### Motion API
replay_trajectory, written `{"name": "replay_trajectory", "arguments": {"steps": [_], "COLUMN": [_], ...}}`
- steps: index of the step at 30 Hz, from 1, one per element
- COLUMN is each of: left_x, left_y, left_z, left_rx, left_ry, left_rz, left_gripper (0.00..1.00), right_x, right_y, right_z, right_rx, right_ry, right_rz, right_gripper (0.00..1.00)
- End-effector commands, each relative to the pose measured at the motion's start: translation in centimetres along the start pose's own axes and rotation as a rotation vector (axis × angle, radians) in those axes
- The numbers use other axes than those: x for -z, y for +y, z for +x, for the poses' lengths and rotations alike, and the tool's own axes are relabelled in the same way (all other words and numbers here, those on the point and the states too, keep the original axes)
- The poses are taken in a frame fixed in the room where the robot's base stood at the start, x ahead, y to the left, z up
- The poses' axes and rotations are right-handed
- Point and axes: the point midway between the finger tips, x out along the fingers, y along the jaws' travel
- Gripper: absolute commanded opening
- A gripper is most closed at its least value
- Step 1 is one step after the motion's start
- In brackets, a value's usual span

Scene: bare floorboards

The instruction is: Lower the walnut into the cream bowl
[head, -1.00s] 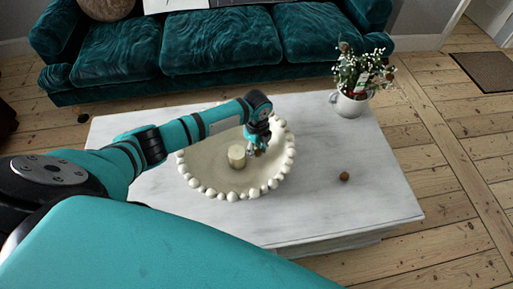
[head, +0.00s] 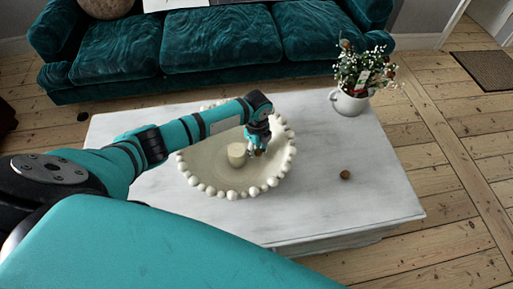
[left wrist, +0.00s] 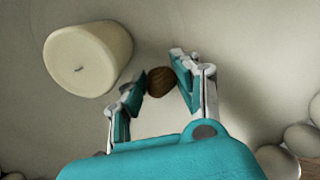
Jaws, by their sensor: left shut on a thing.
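The cream bowl (head: 209,178), wide and edged with round beads, stands on the white table. My left gripper (head: 257,152) is over the right part of the bowl's inside, pointing down. In the left wrist view, my left gripper (left wrist: 160,84) is shut on a brown walnut (left wrist: 161,80), held between its fingertips. The bowl's pale inside (left wrist: 225,35) fills the background there. I cannot tell whether the walnut touches the bowl. My left forearm hides part of the bowl's far rim. My right gripper is not in view.
A cream candle (head: 236,157) stands in the bowl, left of my gripper; it shows in the left wrist view (left wrist: 85,60). A small brown ball (head: 345,175) lies on the white table (head: 335,215). A potted plant (head: 349,102) stands at the back right. The table's right side is mostly clear.

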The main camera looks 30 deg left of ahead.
Motion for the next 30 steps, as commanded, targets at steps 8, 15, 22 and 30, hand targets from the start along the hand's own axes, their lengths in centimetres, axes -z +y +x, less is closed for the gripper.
{"name": "replay_trajectory", "arguments": {"steps": [8, 15, 22, 30], "left_x": [0.02, 0.02, 0.02, 0.02], "left_y": [0.01, 0.00, 0.00, 0.00], "left_z": [0.62, 0.75, 0.88, 1.02], "left_rx": [0.000, 0.000, 0.000, 0.000], "left_ry": [0.000, 0.000, 0.000, 0.000], "left_rz": [0.000, 0.000, 0.000, 0.000], "left_gripper": [0.16, 0.16, 0.16, 0.16], "right_x": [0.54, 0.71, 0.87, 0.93], "right_y": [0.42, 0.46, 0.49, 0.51], "right_z": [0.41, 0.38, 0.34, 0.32], "right_rx": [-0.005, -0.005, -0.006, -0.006], "right_ry": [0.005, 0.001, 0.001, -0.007], "right_rz": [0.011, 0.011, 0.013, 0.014], "right_gripper": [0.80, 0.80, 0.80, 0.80]}}
